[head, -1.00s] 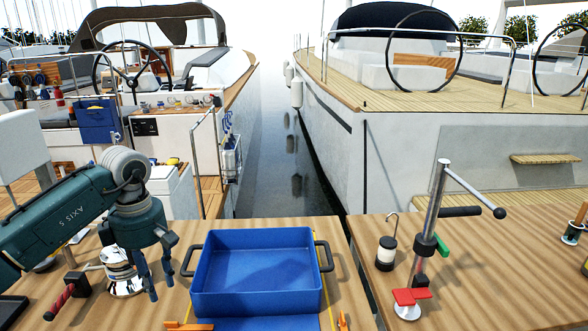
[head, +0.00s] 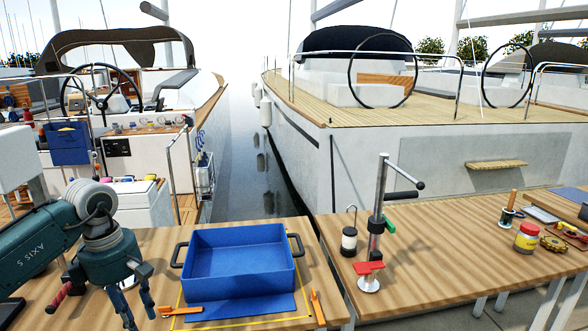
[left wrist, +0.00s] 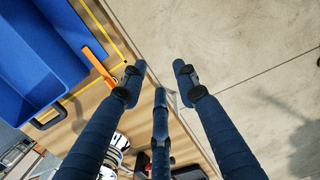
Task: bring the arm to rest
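My left arm comes in from the left in the head view, with its teal wrist bent downward. My left gripper (head: 137,304) hangs at the table's front left, left of the blue tray (head: 240,277). In the left wrist view the left gripper (left wrist: 160,80) has its three dark blue fingers spread apart, with nothing between them. The table edge and bare floor show below them. The tray's corner (left wrist: 50,88) is at the upper left there. My right gripper is not in view.
Orange clamps (head: 318,308) lie by the tray inside a yellow outline. A silver winch is largely hidden behind my left gripper; a red handle (head: 60,293) shows nearby. A lantern (head: 349,238), a metal post (head: 378,210) and a jar (head: 527,237) stand on the right table.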

